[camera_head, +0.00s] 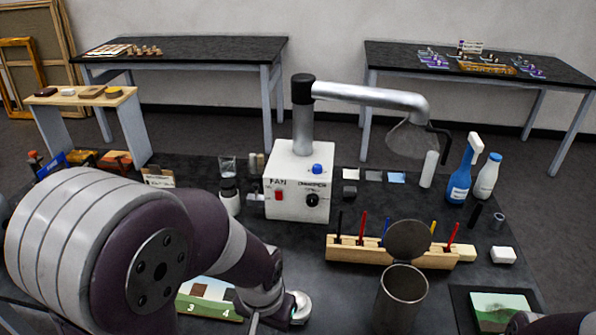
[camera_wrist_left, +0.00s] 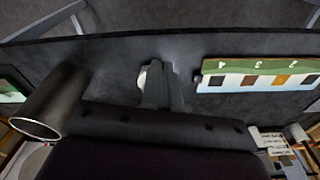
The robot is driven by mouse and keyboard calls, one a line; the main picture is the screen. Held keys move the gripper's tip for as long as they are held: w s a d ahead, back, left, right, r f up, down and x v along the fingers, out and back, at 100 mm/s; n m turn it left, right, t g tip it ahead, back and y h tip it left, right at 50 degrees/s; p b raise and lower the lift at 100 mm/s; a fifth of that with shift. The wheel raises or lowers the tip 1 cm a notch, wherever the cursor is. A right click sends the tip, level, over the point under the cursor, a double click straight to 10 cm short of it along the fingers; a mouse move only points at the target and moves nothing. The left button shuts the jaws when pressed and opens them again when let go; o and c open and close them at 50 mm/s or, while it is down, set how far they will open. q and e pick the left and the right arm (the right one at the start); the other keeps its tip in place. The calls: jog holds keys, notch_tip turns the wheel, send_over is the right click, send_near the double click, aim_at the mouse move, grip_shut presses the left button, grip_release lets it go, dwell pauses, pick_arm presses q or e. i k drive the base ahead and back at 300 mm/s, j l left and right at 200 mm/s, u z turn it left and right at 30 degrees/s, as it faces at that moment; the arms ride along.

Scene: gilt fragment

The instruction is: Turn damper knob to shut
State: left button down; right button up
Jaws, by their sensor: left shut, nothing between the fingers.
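The damper knob (camera_head: 312,200) is a small black round knob on the front of a white box (camera_head: 285,207), under the DAMPER lettering. Its pointer direction is too small to tell. A red switch (camera_head: 278,195) sits left of it under FAN, and a blue knob (camera_head: 317,169) sits above. My left gripper (camera_head: 255,322) is low at the bottom of the head view, well in front of the box and apart from the knob. In the left wrist view my left gripper (camera_wrist_left: 162,88) is shut and empty above the dark table. The knob is out of that view.
A metal extraction arm (camera_head: 370,95) rises from the box. A wooden rack (camera_head: 345,251) with coloured tools and a metal cup (camera_head: 402,295) stand to the right. A numbered picture card (camera_head: 207,300) lies near my left gripper.

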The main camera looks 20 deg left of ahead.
aim_at(312, 199)
jog(key=i+j+u, duration=0.2)
jog(key=j, duration=0.35)
jog(key=i+j+u, duration=0.25)
jog(key=i+j, duration=0.15)
